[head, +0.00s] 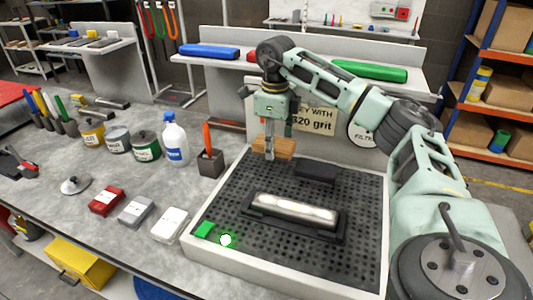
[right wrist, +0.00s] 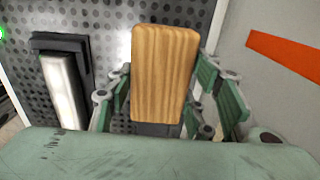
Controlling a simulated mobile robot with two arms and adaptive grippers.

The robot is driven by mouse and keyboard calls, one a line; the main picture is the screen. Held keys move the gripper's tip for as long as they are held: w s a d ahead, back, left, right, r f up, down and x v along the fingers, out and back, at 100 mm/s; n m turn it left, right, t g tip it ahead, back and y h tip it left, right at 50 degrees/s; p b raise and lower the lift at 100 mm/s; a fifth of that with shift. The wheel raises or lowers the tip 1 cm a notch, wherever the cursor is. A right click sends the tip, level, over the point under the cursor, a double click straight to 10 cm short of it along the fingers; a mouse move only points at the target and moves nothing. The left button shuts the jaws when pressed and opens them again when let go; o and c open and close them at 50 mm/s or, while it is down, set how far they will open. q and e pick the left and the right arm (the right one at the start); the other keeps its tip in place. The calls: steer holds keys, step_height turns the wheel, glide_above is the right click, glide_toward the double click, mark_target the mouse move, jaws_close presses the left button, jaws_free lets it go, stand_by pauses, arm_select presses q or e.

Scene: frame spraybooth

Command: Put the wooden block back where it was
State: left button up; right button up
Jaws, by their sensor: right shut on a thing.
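The wooden block (head: 285,147) is light brown and hangs in my right gripper (head: 270,143) above the far part of the black perforated bench top (head: 222,205). In the right wrist view the block (right wrist: 165,75) sits between the green finger linkages of the gripper (right wrist: 168,100), which is shut on it. A flat black pad (head: 317,170) lies on the perforated top, below and to the right of the block in the head view. The spot directly under the block is partly hidden. My left gripper is not in view.
A shiny metal bar (head: 295,208) lies in a black holder on the perforated top. A dark pot with an orange-handled tool (head: 210,162), a white bottle (head: 175,140) and several cans stand left.

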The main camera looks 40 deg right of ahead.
mark_target(268, 165)
steer(key=shift+w+a+f, duration=0.2)
steer(key=shift+w+f, duration=0.05)
steer(key=shift+w, duration=0.2)
steer(key=shift+w+a+f, duration=0.15)
steer(key=shift+w+f, duration=0.1)
steer(key=shift+w, duration=0.15)
step_height(268, 165, down, 4)
steer(key=shift+r+p, duration=0.1)
steer(key=shift+p, duration=0.5)
steer(key=shift+f, duration=0.2)
steer(key=shift+f, duration=0.2)
steer(key=o, duration=1.1)
steer(key=shift+o, duration=0.2)
